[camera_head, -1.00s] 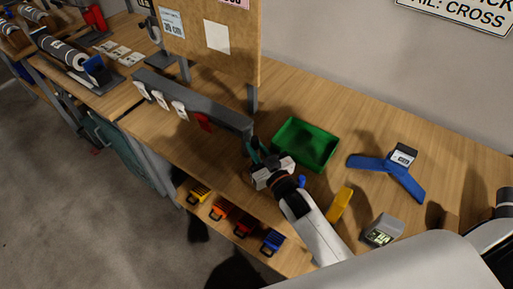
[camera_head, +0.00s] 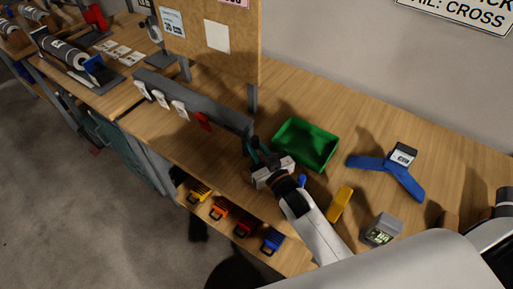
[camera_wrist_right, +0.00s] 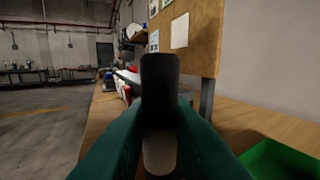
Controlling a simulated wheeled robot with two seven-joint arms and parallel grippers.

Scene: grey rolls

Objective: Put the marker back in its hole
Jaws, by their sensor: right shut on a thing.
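My right gripper (camera_head: 254,150) has dark teal fingers, which also fill the lower middle of the right wrist view (camera_wrist_right: 158,140). They are shut on the marker (camera_wrist_right: 160,75), a black cylinder with a paler lower end that stands upright in that view. In the head view the marker is too small and dark to make out clearly. The gripper is just left of the green tray (camera_head: 290,152) and close to the right end of the grey rail (camera_head: 200,98). I cannot make out the marker's hole. My left gripper is not in view.
White tags (camera_head: 161,99) and a red tag (camera_head: 203,121) hang on the rail. A pinboard (camera_head: 185,35) stands behind it. A yellow block (camera_head: 340,204), a grey display box (camera_head: 383,229) and a blue stand (camera_head: 372,162) are right of my arm. Small coloured bins (camera_head: 219,209) sit below.

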